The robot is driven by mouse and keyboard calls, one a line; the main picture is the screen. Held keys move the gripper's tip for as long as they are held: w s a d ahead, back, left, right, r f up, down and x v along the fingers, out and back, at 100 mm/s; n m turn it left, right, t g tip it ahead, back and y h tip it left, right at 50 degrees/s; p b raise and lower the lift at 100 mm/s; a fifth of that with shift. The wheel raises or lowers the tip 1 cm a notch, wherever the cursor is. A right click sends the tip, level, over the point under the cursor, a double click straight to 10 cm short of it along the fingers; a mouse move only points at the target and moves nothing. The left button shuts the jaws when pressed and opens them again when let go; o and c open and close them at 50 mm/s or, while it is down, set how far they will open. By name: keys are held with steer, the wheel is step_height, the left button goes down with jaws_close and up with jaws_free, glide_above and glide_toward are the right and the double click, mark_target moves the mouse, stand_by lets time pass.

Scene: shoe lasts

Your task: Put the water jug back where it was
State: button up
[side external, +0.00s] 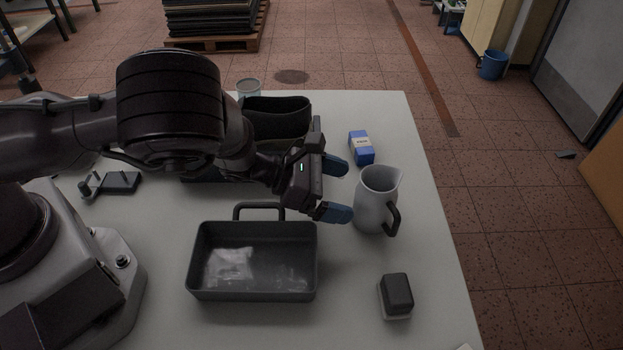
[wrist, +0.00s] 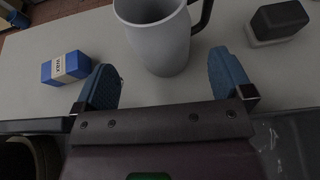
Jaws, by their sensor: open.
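The water jug (side external: 373,200) is a pale grey pitcher with a dark handle. It stands upright on the table at the right, handle towards the front right. In the wrist view the jug (wrist: 160,45) is just beyond the fingertips, roughly centred, its top cut off by the frame edge. My gripper (side external: 344,190) is open, with its blue fingers pointing at the jug from the left. In the wrist view my gripper (wrist: 168,80) shows nothing between its fingers. I cannot tell whether a finger touches the jug.
A grey tray (side external: 252,291) with a handle sits in front of my gripper. A blue box (side external: 361,148) stands behind the jug, and a dark block with a pale base (side external: 396,293) lies in front of it. A dark container (side external: 275,118) and a cup (side external: 249,87) are at the back.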

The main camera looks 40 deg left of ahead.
steer(key=s+a+r+n+y, duration=0.1)
steer(key=a+r+n+y, duration=0.3)
steer(key=a+r+n, duration=0.75)
steer(key=s+a+r+n+y, duration=0.2)
steer(key=a+r+n+y, duration=0.4)
steer(key=n, duration=1)
steer(key=s+r+n+g, duration=0.2)
steer(key=s+r+n, duration=0.4)
steer(key=s+n, duration=0.2)
steer(key=s+a+r+n+g, duration=0.1)
steer(key=s+r+n, duration=0.4)
steer(key=s+n, duration=0.4)
steer(key=s, duration=0.3)
steer(key=shift+a+r+g+h, duration=0.2)
steer(key=shift+r+g+h, duration=0.1)
steer(key=shift+r+g, duration=0.1)
